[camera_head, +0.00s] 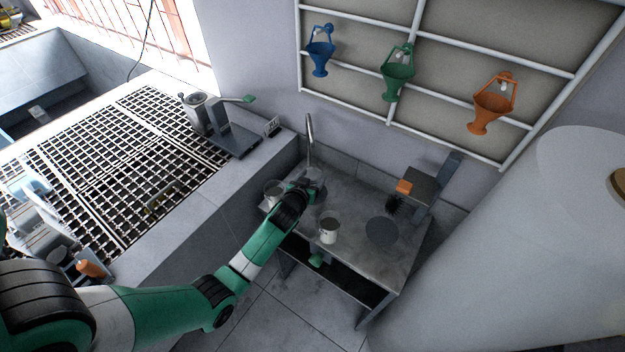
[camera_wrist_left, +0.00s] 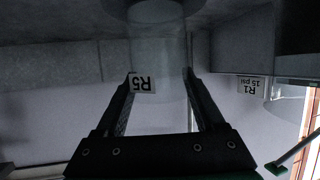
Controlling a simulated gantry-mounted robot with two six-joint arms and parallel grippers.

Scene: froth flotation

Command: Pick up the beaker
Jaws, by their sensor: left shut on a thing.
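My left gripper (camera_head: 306,184) is over the back left of the grey metal table (camera_head: 355,200). In the left wrist view its two fingers (camera_wrist_left: 160,82) are shut on a clear beaker (camera_wrist_left: 166,50) with an upside-down "R5" label, one finger on each side. In the head view the held beaker (camera_head: 318,190) is partly hidden by the gripper; I cannot tell whether it touches the table. Another beaker (camera_head: 329,229) stands near the table's front edge. A further beaker (camera_head: 272,190) stands at the left edge, partly beside my arm. My right gripper is not in view.
A thin tap (camera_head: 309,140) rises behind the gripper. A dark round plate (camera_head: 381,232) and a stand with an orange block (camera_head: 404,187) are on the right of the table. A large white tank (camera_head: 510,240) stands at far right. Blue, green and orange holders hang above.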

